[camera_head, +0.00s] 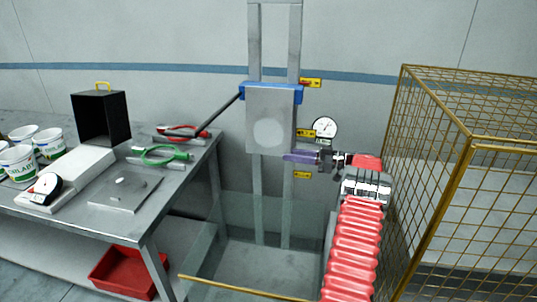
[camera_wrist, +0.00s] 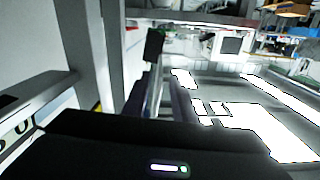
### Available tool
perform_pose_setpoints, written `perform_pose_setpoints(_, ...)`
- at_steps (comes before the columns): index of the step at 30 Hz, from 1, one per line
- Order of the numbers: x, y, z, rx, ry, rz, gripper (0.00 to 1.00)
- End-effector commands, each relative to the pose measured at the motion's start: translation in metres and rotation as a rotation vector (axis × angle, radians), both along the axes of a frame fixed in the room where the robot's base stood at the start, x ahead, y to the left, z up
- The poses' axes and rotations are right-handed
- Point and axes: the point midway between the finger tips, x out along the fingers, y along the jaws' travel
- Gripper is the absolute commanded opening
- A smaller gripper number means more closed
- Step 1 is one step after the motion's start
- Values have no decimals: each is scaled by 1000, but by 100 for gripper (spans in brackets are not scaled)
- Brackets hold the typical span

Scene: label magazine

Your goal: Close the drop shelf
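A grey upright plate (camera_head: 270,132) with a blue top edge (camera_head: 258,91) sits on two vertical rails against the wall. A dark rod slants from its upper left down toward the bench. Below it, a pale see-through panel (camera_head: 228,215) spans the space between bench and cage. A yellow bar runs in front of its lower part. I cannot tell for sure which part is the drop shelf. My gripper (camera_head: 288,157) has purple fingers pointing left, in front of or beside the plate's lower right corner; contact is unclear. Dark fingers also show in the wrist view (camera_wrist: 178,105), their gap unclear.
A yellow wire cage (camera_head: 438,160) stands close on the right. A metal bench (camera_head: 150,215) at left carries white tubs, a black box (camera_head: 100,118) and red and green tools. A gauge (camera_head: 324,129) sits just above my gripper. A red bin (camera_head: 128,272) lies under the bench.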

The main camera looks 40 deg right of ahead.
Motion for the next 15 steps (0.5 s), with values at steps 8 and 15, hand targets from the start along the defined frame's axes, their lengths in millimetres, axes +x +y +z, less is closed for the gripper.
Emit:
perform_pose_setpoints(8, 35, 28, 0, 1, 2, 2, 25)
perform_pose_setpoints(15, 61, 47, 0, 0, 1, 2, 25)
